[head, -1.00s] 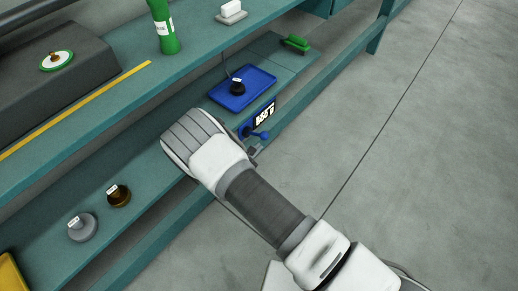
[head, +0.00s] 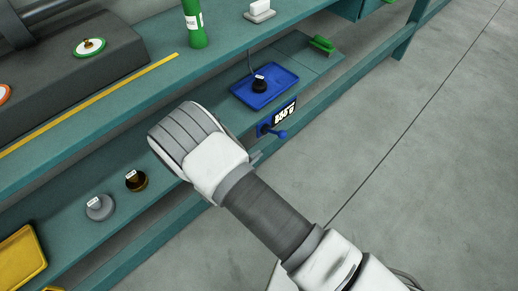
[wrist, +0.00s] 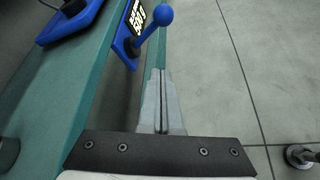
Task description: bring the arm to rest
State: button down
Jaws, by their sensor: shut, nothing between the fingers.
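My arm reaches from the lower right of the head view toward the teal bench. My gripper (wrist: 162,103) shows in the wrist view with its two fingers together and nothing between them. It is beside the edge of the lower shelf, over the grey floor. In the head view only a small part of the gripper (head: 256,156) shows past my wrist. A blue lever with a ball end (wrist: 151,27) is ahead of the fingertips in the wrist view, apart from them. The lever also shows in the head view (head: 275,133), beside a black display with white characters (head: 285,112).
A blue tray (head: 281,77) with a dark knob-like object (head: 259,85) is on the lower shelf (head: 218,118). The floor (head: 430,180) at right is clear.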

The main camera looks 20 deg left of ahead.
jog(key=w+d+r+m+g+h, duration=0.25)
jog(key=d+r+m, duration=0.2)
jog(key=r, duration=0.25)
jog(key=w+d+r+m+g+h, duration=0.1)
jog(key=w+d+r+m+h, duration=0.15)
jog(key=d+r, duration=0.35)
jog(key=s+d+r+m+g, duration=0.1)
jog(key=d+r+m+g, duration=0.3)
jog(key=d+r+m, duration=0.8)
jog(key=s+d+r+m+y, duration=0.4)
jog(key=s+d+r+m, duration=0.15)
jog(key=s+r, duration=0.35)
jog(key=s+d+r+m+y, duration=0.35)
jog(key=s+d+r, duration=0.35)
jog(key=s+r, duration=0.25)
notch_tip(320, 180, up, 14)
jog(key=p, duration=1.4)
jog(key=shift+s+f, duration=0.2)
jog(key=shift+s, duration=0.1)
jog(key=shift+t, duration=0.25)
